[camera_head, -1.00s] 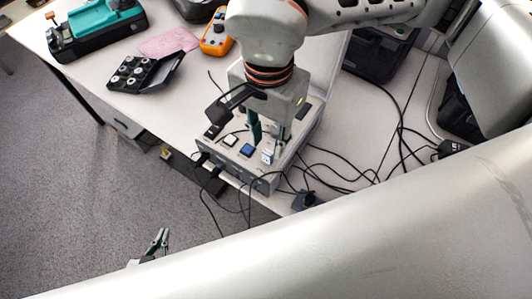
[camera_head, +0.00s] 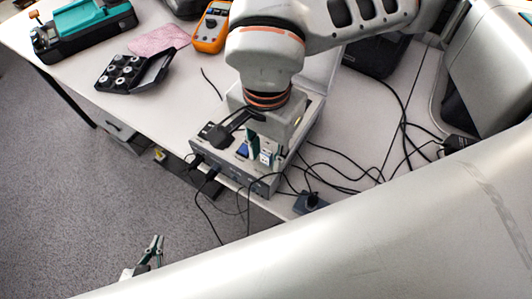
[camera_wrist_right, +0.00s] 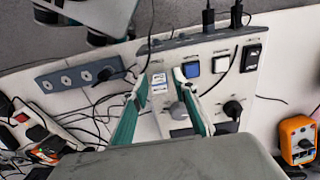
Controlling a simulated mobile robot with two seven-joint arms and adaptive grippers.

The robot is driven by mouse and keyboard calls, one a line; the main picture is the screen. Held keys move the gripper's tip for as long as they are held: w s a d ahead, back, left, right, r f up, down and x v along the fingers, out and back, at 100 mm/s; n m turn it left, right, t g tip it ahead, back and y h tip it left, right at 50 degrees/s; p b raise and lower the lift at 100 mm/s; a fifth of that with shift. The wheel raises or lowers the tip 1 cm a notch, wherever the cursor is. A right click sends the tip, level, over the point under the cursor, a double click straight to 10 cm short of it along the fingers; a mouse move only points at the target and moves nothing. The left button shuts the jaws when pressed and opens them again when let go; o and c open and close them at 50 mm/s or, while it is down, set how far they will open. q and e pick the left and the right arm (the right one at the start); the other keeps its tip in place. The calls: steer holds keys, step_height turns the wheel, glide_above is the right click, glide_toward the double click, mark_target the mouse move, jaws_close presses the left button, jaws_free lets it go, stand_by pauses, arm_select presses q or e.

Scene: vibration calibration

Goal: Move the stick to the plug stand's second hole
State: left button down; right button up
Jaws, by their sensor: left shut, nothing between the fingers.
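My right gripper (camera_head: 265,143) points down over the front part of a grey instrument case (camera_head: 236,176). In the right wrist view its two green fingers (camera_wrist_right: 160,75) are apart, with a grey rounded knob (camera_wrist_right: 177,109) on the case's panel showing between them. I cannot tell whether the fingers touch it, or whether it is the stick. A blue-grey strip with a row of round holes (camera_wrist_right: 72,77) lies left of the case; it may be the plug stand. A black plug is at its right end. My left gripper (camera_head: 154,243) is low at the left, shut and empty, away from the table.
Loose black cables (camera_head: 340,168) run across the table right of the case. A black holder with round parts (camera_head: 122,73), a pink cloth (camera_head: 158,40), an orange meter (camera_head: 211,28) and a teal device (camera_head: 88,22) stand at the back left.

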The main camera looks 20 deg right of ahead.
mark_target(266, 152)
arm_select(q)
steer(key=shift+s+f, duration=0.1)
arm_select(e)
jaws_close()
arm_select(q)
steer(key=shift+w+r+p, duration=0.3)
steer(key=shift+r, duration=0.3)
arm_select(e)
steer(key=shift+r, duration=0.85)
stand_by(0.4)
